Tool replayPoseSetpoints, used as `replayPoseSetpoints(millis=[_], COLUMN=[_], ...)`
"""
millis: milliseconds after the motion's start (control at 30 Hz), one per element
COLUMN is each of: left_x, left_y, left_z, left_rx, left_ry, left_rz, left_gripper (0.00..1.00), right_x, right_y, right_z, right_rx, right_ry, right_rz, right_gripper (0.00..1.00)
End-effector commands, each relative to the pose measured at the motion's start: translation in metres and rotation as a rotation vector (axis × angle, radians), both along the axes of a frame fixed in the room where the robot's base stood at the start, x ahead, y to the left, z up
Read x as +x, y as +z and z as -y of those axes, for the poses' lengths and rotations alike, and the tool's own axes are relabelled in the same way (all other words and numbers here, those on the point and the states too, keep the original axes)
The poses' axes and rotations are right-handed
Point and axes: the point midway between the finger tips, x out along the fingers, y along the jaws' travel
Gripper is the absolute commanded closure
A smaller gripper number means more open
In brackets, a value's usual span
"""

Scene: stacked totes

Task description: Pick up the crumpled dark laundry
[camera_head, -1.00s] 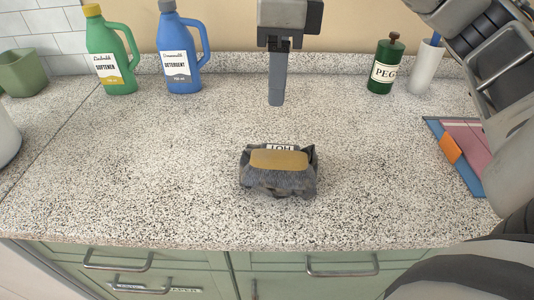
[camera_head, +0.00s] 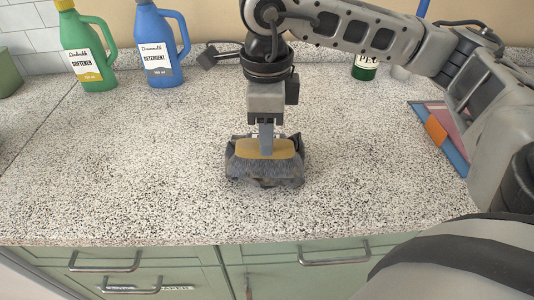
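The crumpled dark laundry (camera_head: 262,172) lies on the speckled counter in the middle of the head view. It is a dark grey, fuzzy bundle with a tan patch on top. My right gripper (camera_head: 266,145) points straight down onto the bundle, its fingers at the tan patch. The fingers are seen edge-on, so I cannot tell whether they are open or shut, or whether they grip the cloth. The gripper hides part of the bundle's top and back. My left gripper is not in view.
A green softener bottle (camera_head: 90,50) and a blue detergent bottle (camera_head: 160,45) stand at the back left. A green bottle (camera_head: 364,68) stands behind my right arm. Flat coloured items (camera_head: 437,131) lie at the right. The counter (camera_head: 130,160) around the bundle is clear.

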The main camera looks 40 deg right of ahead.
Motion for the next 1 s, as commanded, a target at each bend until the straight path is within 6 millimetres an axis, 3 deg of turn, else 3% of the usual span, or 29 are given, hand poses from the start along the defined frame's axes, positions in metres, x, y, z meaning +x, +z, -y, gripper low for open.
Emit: replayPoseSetpoints(millis=[200,433,567,1000], left_x=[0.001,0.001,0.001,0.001], left_y=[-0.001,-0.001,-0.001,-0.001], left_z=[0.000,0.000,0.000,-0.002], left_rx=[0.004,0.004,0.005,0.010], left_ry=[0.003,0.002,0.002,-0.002], left_rz=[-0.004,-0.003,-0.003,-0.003], left_gripper=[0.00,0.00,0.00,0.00], right_x=[-0.001,-0.001,-0.001,-0.001], right_y=[-0.023,-0.025,-0.025,-0.024], right_z=[0.000,0.000,0.000,0.000], right_rx=[0.000,0.001,0.001,0.001], right_ry=[0.002,0.002,0.002,0.002], right_rz=[0.000,0.001,0.001,0.001], right_gripper=[0.62,0.62,0.98,1.00])
